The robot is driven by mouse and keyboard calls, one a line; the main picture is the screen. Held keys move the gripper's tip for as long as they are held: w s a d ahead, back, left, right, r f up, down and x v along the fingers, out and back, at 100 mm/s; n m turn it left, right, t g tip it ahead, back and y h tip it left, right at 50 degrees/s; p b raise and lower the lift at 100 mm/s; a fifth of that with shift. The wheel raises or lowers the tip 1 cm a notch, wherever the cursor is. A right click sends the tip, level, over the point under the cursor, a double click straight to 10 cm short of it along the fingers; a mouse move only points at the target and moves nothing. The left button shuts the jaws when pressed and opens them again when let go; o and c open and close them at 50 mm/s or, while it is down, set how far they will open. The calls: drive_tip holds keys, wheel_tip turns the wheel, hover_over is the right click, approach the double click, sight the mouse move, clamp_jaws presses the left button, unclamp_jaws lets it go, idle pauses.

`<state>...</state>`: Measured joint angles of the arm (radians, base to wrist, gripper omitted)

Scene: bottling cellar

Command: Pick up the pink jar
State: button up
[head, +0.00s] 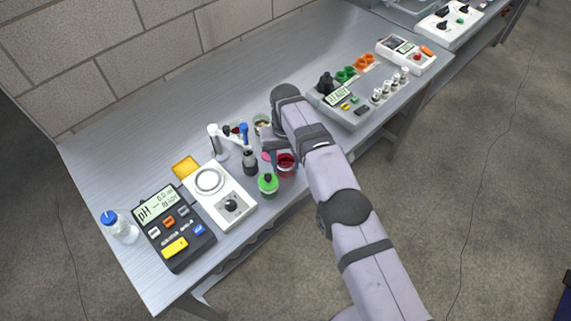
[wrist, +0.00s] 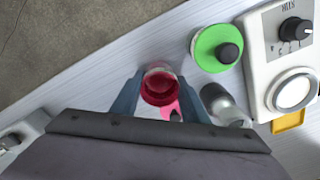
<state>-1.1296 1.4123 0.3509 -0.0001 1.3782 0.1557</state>
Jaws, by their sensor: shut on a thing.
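The pink jar (head: 287,164) stands near the front edge of the metal bench, just left of my forearm in the head view. In the wrist view the jar (wrist: 159,86) is seen from above, with a deep red-pink inside and a clear rim. My gripper (wrist: 162,92) has its two blue-grey fingers on either side of the jar and is shut on it. In the head view the gripper (head: 280,152) is partly hidden by my own arm. I cannot tell whether the jar's base touches the bench.
A green-topped jar (head: 268,183) stands close by, left of the pink jar. A white stirrer plate (head: 220,195) and pH meter (head: 172,226) lie further left. A grey instrument (head: 352,108) stands to the right.

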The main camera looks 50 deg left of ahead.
drive_tip(key=shift+r, duration=0.2)
wheel_tip(320, 180, up, 10)
drive_tip(key=p, duration=0.5)
drive_tip(key=shift+f, duration=0.15)
drive_tip(key=shift+w, duration=0.1)
